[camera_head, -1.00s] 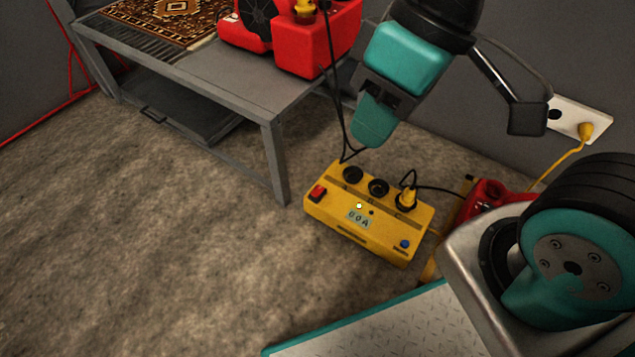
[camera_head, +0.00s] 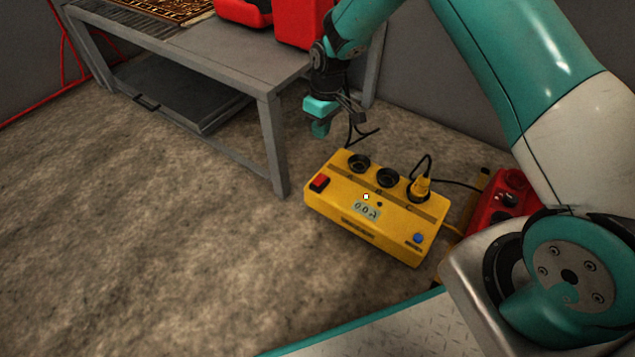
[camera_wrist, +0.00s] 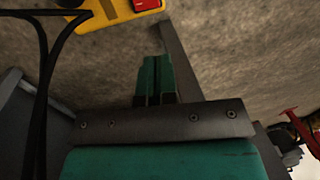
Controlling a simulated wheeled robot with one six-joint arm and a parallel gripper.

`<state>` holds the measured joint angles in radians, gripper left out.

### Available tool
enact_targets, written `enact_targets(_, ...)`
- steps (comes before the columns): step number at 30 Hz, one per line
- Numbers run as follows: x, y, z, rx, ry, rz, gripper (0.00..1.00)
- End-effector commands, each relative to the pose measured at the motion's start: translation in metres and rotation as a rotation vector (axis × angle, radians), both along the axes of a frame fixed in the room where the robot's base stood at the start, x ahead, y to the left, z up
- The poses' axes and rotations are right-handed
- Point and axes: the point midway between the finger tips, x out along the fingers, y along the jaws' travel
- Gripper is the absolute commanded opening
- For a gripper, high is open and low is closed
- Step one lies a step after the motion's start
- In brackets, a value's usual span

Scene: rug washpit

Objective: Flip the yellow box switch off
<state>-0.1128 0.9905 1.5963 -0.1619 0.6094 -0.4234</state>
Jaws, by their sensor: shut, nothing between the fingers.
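In the wrist view the closed teal fingers (camera_wrist: 155,78) point toward the carpet. The red switch (camera_wrist: 146,4) and box edge (camera_wrist: 105,14) show at the top of that view.
A grey table (camera_head: 220,78) with a rug and a red machine (camera_head: 302,25) stands behind left. Black cables (camera_head: 352,130) hang near my gripper; they also show in the wrist view (camera_wrist: 42,95). A red device (camera_head: 502,205) is right of the box. Carpet at front left is clear.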

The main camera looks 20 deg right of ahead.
Motion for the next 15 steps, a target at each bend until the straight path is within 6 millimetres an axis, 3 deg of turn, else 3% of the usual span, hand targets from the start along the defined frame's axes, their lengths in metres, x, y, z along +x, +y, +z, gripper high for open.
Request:
enact_targets(1,0.002,-0.003,-0.016,-0.004,0.004,0.001,0.0)
enact_targets(3,0.004,-0.005,-0.026,-0.01,0.006,0.004,0.0)
enact_targets(15,0.005,-0.006,-0.03,-0.012,0.007,0.005,0.0)
